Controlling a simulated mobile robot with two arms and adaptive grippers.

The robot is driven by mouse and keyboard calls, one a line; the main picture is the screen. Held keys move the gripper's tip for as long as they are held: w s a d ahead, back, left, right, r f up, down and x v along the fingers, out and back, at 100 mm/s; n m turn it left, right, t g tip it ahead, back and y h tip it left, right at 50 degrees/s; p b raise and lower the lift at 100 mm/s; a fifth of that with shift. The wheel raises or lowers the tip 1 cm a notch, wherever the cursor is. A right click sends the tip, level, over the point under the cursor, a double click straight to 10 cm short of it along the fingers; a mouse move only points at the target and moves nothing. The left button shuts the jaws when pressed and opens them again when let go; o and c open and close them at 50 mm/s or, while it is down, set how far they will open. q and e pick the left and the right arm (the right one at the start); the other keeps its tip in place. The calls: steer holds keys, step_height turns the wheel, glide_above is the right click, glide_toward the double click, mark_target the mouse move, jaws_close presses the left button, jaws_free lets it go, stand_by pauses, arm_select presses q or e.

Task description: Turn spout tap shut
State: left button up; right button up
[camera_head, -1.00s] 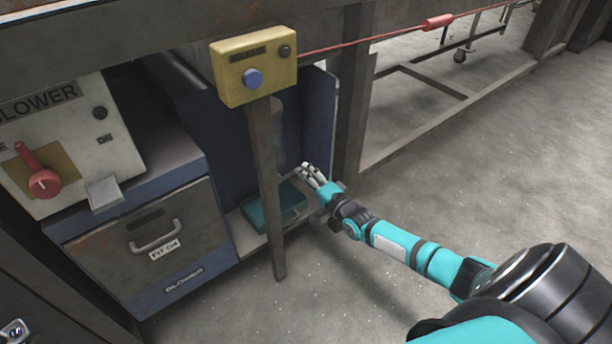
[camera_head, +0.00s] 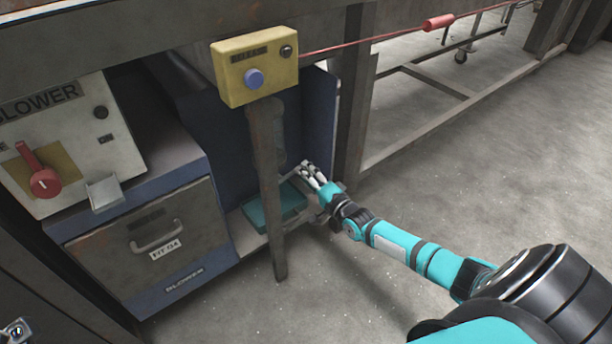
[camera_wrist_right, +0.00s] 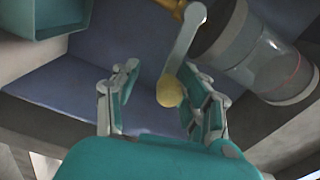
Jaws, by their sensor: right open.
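The spout tap shows in the right wrist view as a brass body (camera_wrist_right: 174,5) at the top edge with a grey lever (camera_wrist_right: 184,42). The lever hangs down to a round brass-coloured knob (camera_wrist_right: 170,92). My right gripper (camera_wrist_right: 160,70) is open, with the knob and lower lever between its fingers, closer to the right-hand fingers. I cannot tell whether they touch. In the head view my right gripper (camera_head: 313,174) reaches into the blue recess beside the post, and the tap is too small to make out clearly.
A clear cylinder (camera_wrist_right: 268,60) stands close beside the tap. A teal tray (camera_head: 270,206) lies below in the recess. The blower panel (camera_head: 75,140) is at left; open floor (camera_head: 480,180) at right.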

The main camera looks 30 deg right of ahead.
steer(key=shift+s+a+f, duration=0.1)
steer(key=shift+s+f, duration=0.1)
steer(key=shift+f, duration=0.05)
steer(key=s+d, duration=0.1)
steer(key=s, duration=1)
steer(key=shift+s+r, duration=0.25)
steer(key=shift+s, duration=0.05)
steer(key=shift+c, duration=0.3)
